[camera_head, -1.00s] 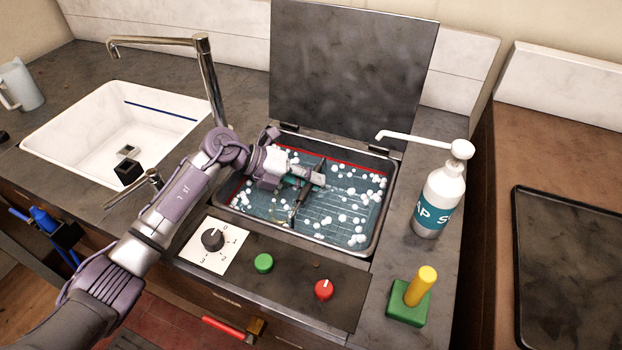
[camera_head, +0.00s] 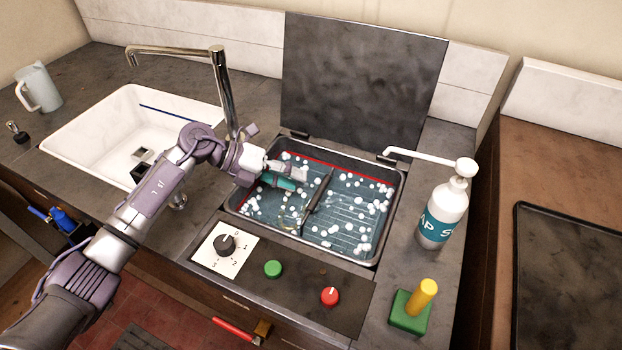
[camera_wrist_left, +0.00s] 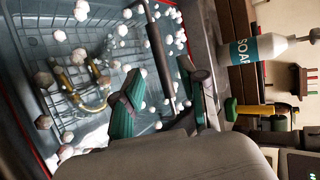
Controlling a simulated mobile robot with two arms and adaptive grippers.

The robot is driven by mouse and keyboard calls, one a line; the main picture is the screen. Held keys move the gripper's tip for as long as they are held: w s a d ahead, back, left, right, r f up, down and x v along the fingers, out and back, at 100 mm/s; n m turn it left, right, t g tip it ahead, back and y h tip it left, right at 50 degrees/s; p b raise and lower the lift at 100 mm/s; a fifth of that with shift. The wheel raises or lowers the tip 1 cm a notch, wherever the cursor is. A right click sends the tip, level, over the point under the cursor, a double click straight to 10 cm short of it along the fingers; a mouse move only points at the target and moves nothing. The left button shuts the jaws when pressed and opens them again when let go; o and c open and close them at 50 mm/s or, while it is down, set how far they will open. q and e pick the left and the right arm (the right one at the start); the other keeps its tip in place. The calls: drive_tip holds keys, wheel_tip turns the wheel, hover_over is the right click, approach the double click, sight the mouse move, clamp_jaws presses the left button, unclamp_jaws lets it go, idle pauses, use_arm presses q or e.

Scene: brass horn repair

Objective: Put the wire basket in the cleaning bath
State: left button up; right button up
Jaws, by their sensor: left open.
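The wire basket (camera_head: 345,228) sits down in the cleaning bath (camera_head: 372,252), in bluish liquid with white bubbles. Its dark handle (camera_head: 318,192) stands up across the middle. In the left wrist view the basket's wire mesh (camera_wrist_left: 105,28) shows, with brass pieces (camera_wrist_left: 88,98) lying inside. My left gripper (camera_head: 298,180) is over the left side of the bath, open and empty, left of the handle and apart from it. Its teal finger pads also show in the left wrist view (camera_wrist_left: 160,100). My right gripper is not in view.
The bath's dark lid (camera_head: 362,80) stands open behind. A soap bottle (camera_head: 445,210) with a long spout stands to the right, near a green block with a yellow peg (camera_head: 415,305). A white sink (camera_head: 100,130) and tap (camera_head: 222,90) are left. A knob and buttons sit in front.

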use_arm(q)
drive_tip(key=shift+p+v, duration=0.4)
drive_tip(key=shift+v, duration=1.85)
